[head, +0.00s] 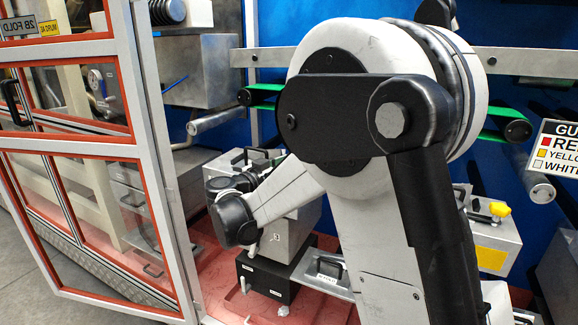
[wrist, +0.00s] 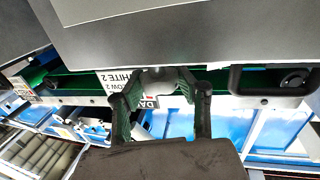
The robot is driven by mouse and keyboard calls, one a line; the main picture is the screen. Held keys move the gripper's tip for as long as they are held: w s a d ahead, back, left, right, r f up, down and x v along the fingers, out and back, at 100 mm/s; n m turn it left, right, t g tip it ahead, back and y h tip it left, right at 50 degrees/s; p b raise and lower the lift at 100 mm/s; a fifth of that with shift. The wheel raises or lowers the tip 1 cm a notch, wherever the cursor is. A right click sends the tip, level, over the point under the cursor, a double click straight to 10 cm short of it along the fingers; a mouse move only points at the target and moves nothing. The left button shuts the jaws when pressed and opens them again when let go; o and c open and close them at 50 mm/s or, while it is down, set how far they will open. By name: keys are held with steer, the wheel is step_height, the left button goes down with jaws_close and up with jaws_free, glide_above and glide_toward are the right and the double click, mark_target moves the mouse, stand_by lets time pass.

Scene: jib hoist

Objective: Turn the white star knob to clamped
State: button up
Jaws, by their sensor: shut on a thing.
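In the wrist view, the white star knob (wrist: 158,77) sits under the edge of a grey block (wrist: 180,40), between the two dark green fingers of my gripper (wrist: 160,86). My gripper is shut on the knob, one finger on each side. The knob's far side and its exact turn angle are hidden. In the head view, my arm covers much of the work area. The knob and the fingertips cannot be made out clearly there.
A red-framed glass door (head: 160,160) stands at the left. A grey box (head: 285,235) and a black box (head: 265,278) with white knobs stand on the red floor below my wrist. A grey box with a yellow knob (head: 500,209) is at the right. A sign (head: 560,150) is beyond it.

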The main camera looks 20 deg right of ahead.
steer(key=shift+m+g+h, duration=0.5)
steer(key=shift+m+g, duration=0.1)
steer(key=shift+g, duration=0.2)
steer(key=o, duration=1.2)
steer(key=shift+o, duration=0.2)
steer(key=v, duration=1.2)
